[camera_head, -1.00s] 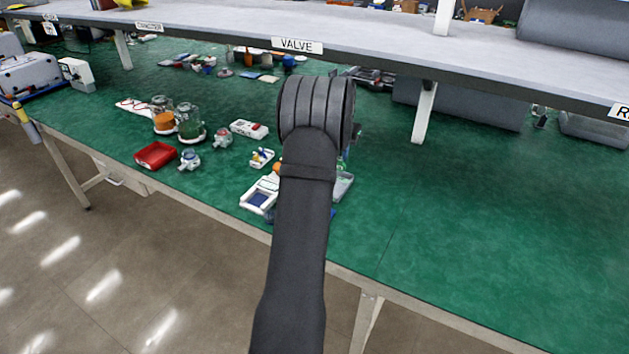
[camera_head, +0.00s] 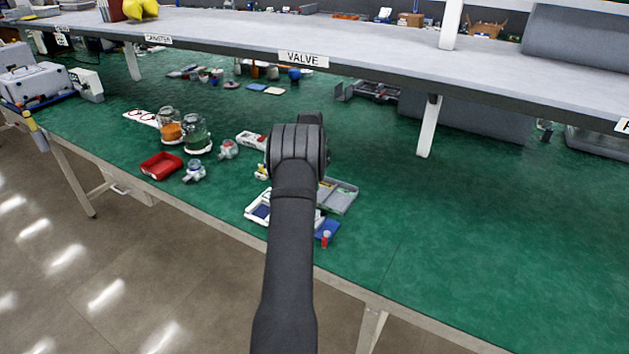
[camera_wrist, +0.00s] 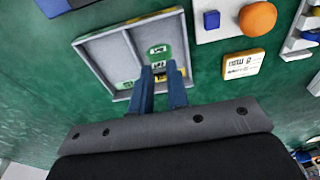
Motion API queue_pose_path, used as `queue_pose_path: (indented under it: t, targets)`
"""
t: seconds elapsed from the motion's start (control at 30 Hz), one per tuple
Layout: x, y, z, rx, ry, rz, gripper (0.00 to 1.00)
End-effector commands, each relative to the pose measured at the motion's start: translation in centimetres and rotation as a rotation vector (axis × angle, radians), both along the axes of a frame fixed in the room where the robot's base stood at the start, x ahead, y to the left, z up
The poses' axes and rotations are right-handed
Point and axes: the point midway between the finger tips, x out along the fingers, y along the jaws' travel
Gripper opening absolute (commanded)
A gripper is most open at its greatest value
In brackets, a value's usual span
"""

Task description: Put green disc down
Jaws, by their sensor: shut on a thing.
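My gripper (camera_wrist: 160,70) shows in the wrist view with its two blue fingers pointing at a grey divided tray (camera_wrist: 97,46). It is shut on a small green piece with a pale label, which I take to be the green disc (camera_wrist: 159,77); the fingers partly hide it. The fingertips are over the tray's right-hand side, and I cannot tell whether the piece touches the tray floor. Another green labelled piece (camera_wrist: 157,51) lies in the tray just beyond the fingertips. In the head view, the tray (camera_head: 352,205) shows right of my arm, which hides the gripper.
A white unit with an orange knob (camera_wrist: 257,18) and a yellow labelled card (camera_wrist: 243,64) lie right of the tray. In the head view, a red tray (camera_head: 161,166) and jars (camera_head: 196,135) stand to the left. The green bench is clear to the right.

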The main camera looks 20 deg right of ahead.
Motion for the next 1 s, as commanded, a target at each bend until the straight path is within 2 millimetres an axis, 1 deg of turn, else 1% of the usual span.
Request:
queue_pose_path:
  t: [0.03, 0.1, 0.17, 0.4, 0.53, 0.57, 0.63, 0.67, 0.9, 1.0]
  targets:
    - [-0.1, 0.0, -0.9, 0.001, 0.003, 0.000, 0.00]
    - [-0.1, 0.0, -1.9, 0.001, 0.002, 0.000, 0.00]
    - [-0.1, 0.0, -2.4, 0.001, 0.002, 0.000, 0.00]
    - [0.0, 0.0, -2.5, 0.000, 0.000, 0.000, 0.00]
    - [0.0, 0.0, -2.8, 0.000, 0.000, 0.000, 0.00]
    - [0.0, 0.0, -2.8, 0.000, 0.000, 0.000, 0.21]
    - [0.0, 0.0, -2.8, 0.000, 0.000, 0.000, 0.35]
    - [0.0, 0.0, -2.8, 0.000, 0.000, 0.000, 0.37]
    - [0.0, 0.0, -2.7, 0.000, 0.000, 0.000, 0.37]
    - [0.0, 0.0, -2.3, 0.000, -0.001, 0.000, 0.37]
